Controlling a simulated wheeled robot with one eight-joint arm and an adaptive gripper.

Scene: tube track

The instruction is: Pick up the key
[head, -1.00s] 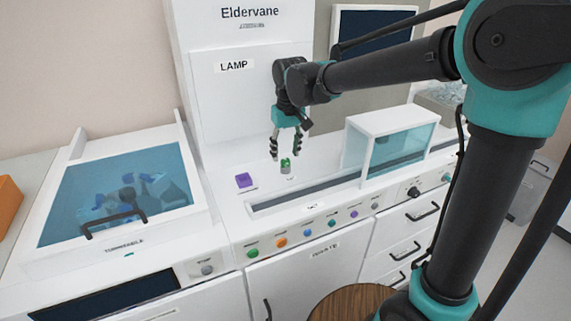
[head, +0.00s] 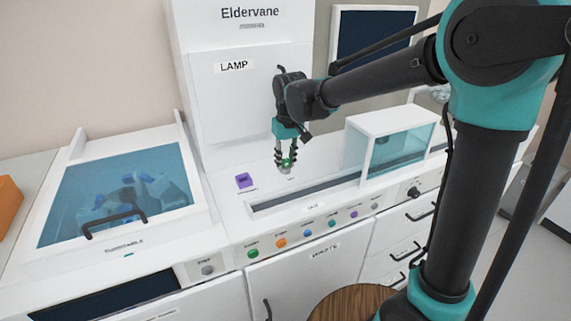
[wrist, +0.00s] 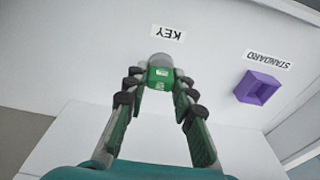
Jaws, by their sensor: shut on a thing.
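The key is a small piece with a green body and a grey round part. It stands on the white counter by the label KEY, and shows in the wrist view (wrist: 160,75) and in the head view (head: 288,163). My gripper (head: 285,160) points down over it, with its dark fingers on both sides of the green part. In the wrist view my gripper (wrist: 158,82) is shut on the key, its fingertips touching the sides. The key's lower part is partly hidden by the fingers in the head view.
A purple block (head: 244,181) labelled STANDARD sits left of the key. A dark slot track (head: 305,194) runs in front, into a clear-sided white cover (head: 391,143) at right. A lidded turntable box (head: 120,190) stands at left. Coloured buttons line the counter's front edge.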

